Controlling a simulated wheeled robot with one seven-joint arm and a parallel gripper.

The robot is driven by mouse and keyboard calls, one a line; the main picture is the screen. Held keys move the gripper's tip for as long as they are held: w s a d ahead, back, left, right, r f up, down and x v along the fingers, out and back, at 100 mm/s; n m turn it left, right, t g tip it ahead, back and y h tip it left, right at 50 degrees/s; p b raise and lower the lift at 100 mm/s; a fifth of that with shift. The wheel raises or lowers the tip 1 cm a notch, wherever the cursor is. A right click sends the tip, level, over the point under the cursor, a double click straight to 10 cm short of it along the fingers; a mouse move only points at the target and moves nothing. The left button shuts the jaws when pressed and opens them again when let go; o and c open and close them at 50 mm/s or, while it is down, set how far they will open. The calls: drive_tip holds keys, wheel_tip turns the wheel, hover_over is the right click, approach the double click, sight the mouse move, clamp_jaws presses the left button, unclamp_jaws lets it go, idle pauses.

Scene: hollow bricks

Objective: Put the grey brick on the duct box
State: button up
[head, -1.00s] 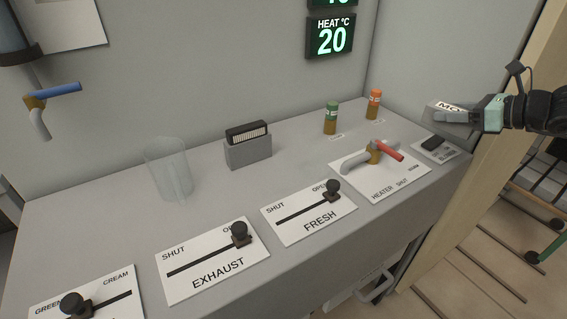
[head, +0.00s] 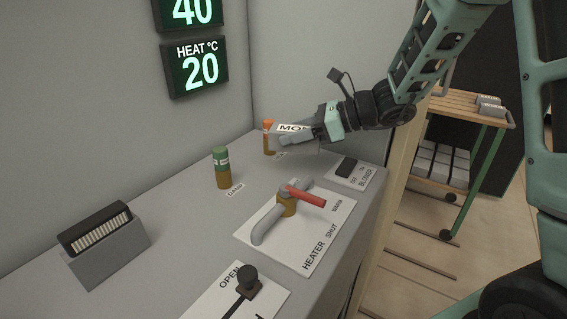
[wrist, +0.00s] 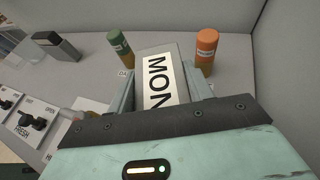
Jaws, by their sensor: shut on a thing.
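The grey brick (head: 293,128) is a block with a white label on top reading "MO", its rest covered. In the wrist view the label (wrist: 158,88) reads "MON". My gripper (head: 286,138) is shut on the brick and holds it at the back right of the grey counter, by the orange-capped container. The brick sits between both fingers in the wrist view (wrist: 163,78). It appears above the counter; the gap below is unclear. I cannot tell which thing is the duct box; no part carries that name.
An orange-capped container (head: 268,136) and green-capped one (head: 222,168) stand near the wall. The red heater lever (head: 306,196), blower switch (head: 346,168) and grey card holder (head: 106,248) are on the counter (head: 185,235). A wooden-topped trolley (head: 462,108) with labelled grey blocks stands right.

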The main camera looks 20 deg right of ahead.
sight(294, 171)
drive_tip(key=shift+f+b, duration=0.3)
drive_tip(key=shift+f, duration=2.8)
drive_tip(key=shift+f, duration=0.2)
drive_tip(key=o, duration=1.3)
drive_tip(key=shift+o, duration=0.2)
drive_tip(key=shift+r, duration=0.1)
drive_tip(key=shift+r, duration=0.2)
drive_tip(key=v, duration=1.2)
drive_tip(key=shift+f, duration=0.15)
